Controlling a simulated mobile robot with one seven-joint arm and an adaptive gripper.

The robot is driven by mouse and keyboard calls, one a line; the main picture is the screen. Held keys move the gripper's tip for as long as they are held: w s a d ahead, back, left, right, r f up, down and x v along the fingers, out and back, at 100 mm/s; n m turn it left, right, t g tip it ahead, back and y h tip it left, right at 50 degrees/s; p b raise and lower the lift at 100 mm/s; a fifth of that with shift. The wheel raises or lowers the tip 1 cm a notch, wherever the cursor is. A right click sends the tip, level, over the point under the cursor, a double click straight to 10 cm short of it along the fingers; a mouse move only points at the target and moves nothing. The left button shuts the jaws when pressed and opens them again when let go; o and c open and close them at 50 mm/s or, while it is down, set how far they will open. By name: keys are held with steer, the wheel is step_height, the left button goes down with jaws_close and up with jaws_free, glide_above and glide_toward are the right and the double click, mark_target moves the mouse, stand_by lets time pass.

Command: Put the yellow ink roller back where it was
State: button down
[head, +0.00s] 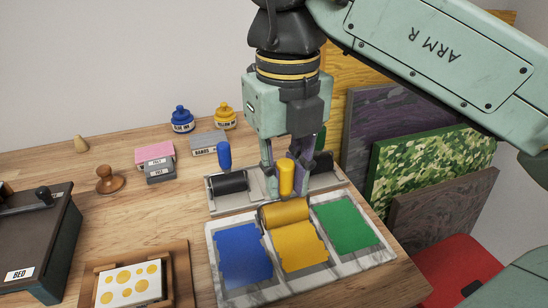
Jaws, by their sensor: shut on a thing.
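The yellow ink roller (284,213) has an upright yellow handle and an ink-covered drum. My gripper (284,180) points down and is shut on it around the handle. The drum appears at the back edge of the yellow ink patch (298,246) on the marble slab (378,256); I cannot tell if it touches the slab. The grey roller rack (334,181) is just behind. My gripper hides the rack's middle.
Blue ink (241,255) and green ink (346,225) flank the yellow patch. A wooden tray (183,274) with a yellow-dotted card and a dark press (40,235) are at left. Ink bottles (225,115) stand behind. Patterned panels (428,172) lean at right, close to my arm.

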steer(key=w+f+p, duration=0.2)
steer(key=w, duration=0.5)
steer(key=w+a+f+p, duration=0.1)
steer(key=w+f+p, duration=0.2)
steer(key=w, duration=0.5)
steer(key=shift+w+a+p, duration=0.15)
steer(key=shift+a+p, duration=0.05)
steer(key=shift+p, duration=0.1)
steer(key=shift+f+b, duration=0.5)
steer(key=shift+f, duration=0.05)
steer(key=c, duration=1.5)
jaws_free()
steer(key=shift+o, duration=0.2)
steer(key=shift+r, duration=0.15)
step_height(320, 180, up, 13)
steer(key=b, duration=0.1)
